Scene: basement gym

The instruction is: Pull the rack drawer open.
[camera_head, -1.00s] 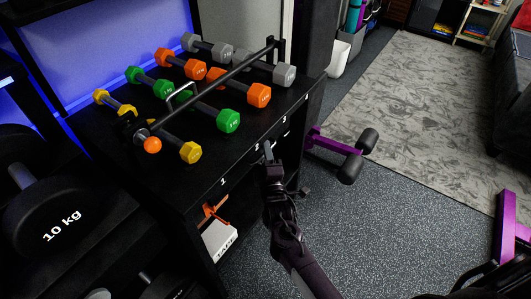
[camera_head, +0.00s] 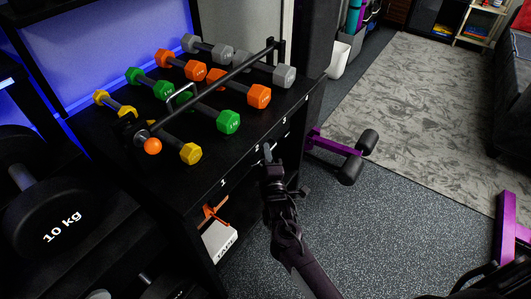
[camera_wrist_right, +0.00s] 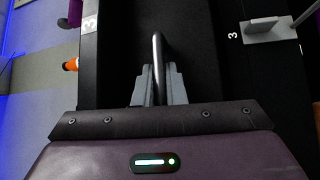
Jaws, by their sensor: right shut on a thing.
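The black rack (camera_head: 130,163) stands at the left of the head view, with small number labels along its front edge. The drawer front is dark and hard to tell from the rack there; in the right wrist view a dark panel (camera_wrist_right: 205,55) fills the middle. My right gripper (camera_head: 268,154) is at the rack's front, below the label edge. The right wrist view shows its grey fingers (camera_wrist_right: 155,88) shut around a slim dark metal handle (camera_wrist_right: 158,50). How far the drawer stands out cannot be told. My left gripper is out of view.
Coloured dumbbells, including a green one (camera_head: 228,122), lie on the rack top under a black bar (camera_head: 210,82) with an orange ball end. A purple bench frame with black rollers (camera_head: 350,168) stands right of my arm. Speckled floor (camera_head: 400,215) is clear in front.

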